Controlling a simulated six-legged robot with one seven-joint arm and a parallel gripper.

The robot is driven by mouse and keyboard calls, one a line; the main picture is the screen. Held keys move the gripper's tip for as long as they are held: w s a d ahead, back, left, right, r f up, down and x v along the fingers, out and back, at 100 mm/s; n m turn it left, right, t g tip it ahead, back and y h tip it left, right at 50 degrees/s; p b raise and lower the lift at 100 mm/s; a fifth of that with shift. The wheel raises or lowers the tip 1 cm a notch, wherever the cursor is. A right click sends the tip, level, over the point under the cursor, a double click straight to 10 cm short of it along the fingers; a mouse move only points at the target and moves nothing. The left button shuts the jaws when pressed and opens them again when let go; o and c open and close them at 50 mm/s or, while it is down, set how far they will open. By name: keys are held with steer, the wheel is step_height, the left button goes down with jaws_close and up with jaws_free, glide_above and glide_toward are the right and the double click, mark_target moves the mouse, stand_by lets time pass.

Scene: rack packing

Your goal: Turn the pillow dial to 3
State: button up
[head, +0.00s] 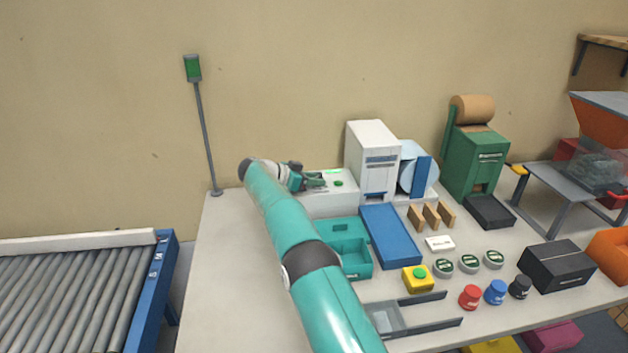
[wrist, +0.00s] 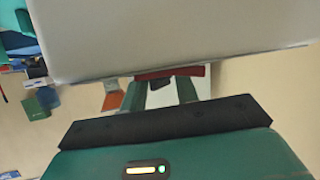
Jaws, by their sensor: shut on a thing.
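The white pillow machine (head: 370,155) stands at the back of the table, with a low white base (head: 330,203) at its left. A green button (head: 338,183) and a green lit strip (head: 332,172) show on the base. My gripper (head: 316,181) reaches over the base's top from the left.
A teal bin (head: 347,262) and a blue tray (head: 390,237) lie in front of the machine. A green paper dispenser (head: 477,160) stands to its right. Several small items fill the table's right part. A roller conveyor (head: 75,295) is at left.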

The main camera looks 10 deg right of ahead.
steer(key=shift+w+a+r, duration=0.1)
steer(key=shift+a+r, duration=0.05)
steer(key=shift+r, duration=0.2)
steer(key=o, duration=1)
steer(key=shift+f, duration=0.2)
steer(key=v, duration=0.7)
steer(key=shift+a+r, duration=0.1)
steer(key=shift+r, duration=0.05)
steer(key=shift+a, duration=0.1)
